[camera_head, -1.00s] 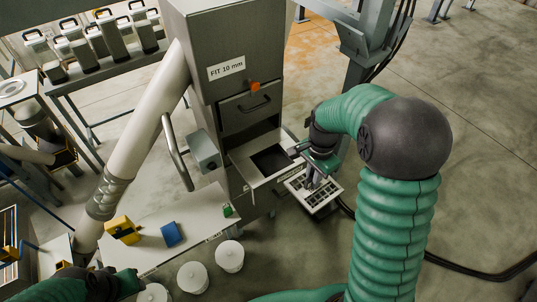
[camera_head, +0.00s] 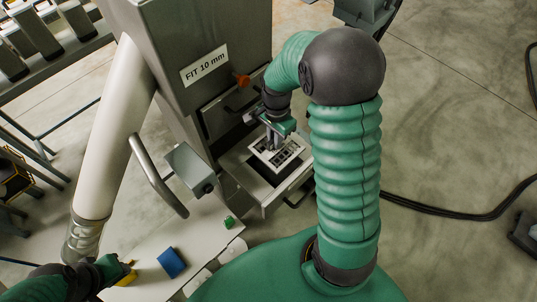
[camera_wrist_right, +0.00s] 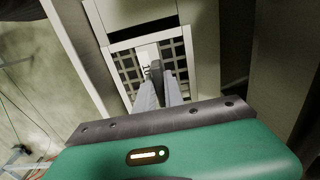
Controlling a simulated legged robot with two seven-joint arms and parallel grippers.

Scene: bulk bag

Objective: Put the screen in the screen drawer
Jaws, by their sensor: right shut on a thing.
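The screen (camera_head: 292,151), a pale square frame with a dark grid, hangs at my right gripper (camera_head: 270,144), which is shut on it. The screen is over the open screen drawer (camera_head: 238,167) of the tall grey cabinet. Whether it touches the drawer floor is unclear. In the right wrist view, the gripper fingers (camera_wrist_right: 158,75) reach the middle bar of the screen (camera_wrist_right: 187,62), with grid on both sides. My left gripper (camera_head: 122,272) is low at the left beside a yellow object (camera_head: 129,275); its fingers cannot be made out.
A thick pale pipe (camera_head: 112,135) and a curved handle (camera_head: 157,178) stand left of the drawer. A blue block (camera_head: 171,262) and a small green item (camera_head: 229,222) lie on the pale bench (camera_head: 200,235).

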